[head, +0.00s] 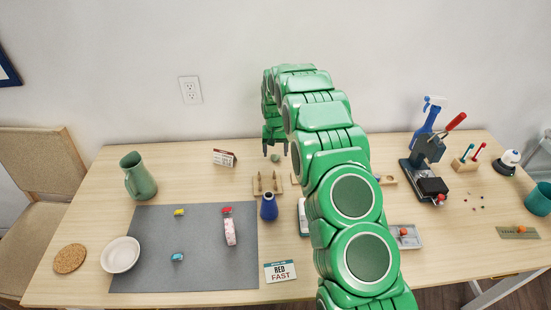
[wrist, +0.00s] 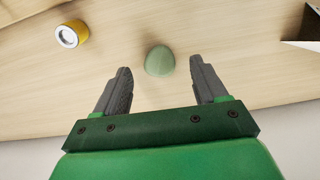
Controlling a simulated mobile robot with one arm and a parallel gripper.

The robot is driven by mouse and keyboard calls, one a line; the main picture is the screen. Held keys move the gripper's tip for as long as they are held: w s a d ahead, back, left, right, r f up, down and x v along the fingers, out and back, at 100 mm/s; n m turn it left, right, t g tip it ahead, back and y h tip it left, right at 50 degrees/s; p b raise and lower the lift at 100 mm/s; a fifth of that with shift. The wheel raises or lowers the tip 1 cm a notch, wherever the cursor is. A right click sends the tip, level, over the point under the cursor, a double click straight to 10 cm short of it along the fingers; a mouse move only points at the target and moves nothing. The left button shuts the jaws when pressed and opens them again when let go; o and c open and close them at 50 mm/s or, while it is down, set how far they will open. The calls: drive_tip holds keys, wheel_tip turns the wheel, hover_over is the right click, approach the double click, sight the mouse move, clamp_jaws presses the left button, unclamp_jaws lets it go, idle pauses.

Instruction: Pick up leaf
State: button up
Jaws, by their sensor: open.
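A small pale green rounded piece, the only thing near my gripper that could be the leaf (wrist: 159,61), lies on the wooden table. In the wrist view it sits between and slightly beyond my open fingertips, with bare table on both sides. My gripper (wrist: 160,74) is empty and does not touch it. In the head view my gripper (head: 275,148) points down at the back of the table, with the green piece (head: 275,158) just below the fingertips. The exact height of the fingers above the table is hard to tell.
A yellow cylinder with a pale top (wrist: 71,34) stands to the left in the wrist view. A small standing card (head: 224,157) is left of my gripper in the head view. A wooden holder (head: 267,186) and blue vase (head: 269,207) stand in front. The wall is close behind.

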drive_tip(key=shift+f, duration=0.85)
clamp_jaws()
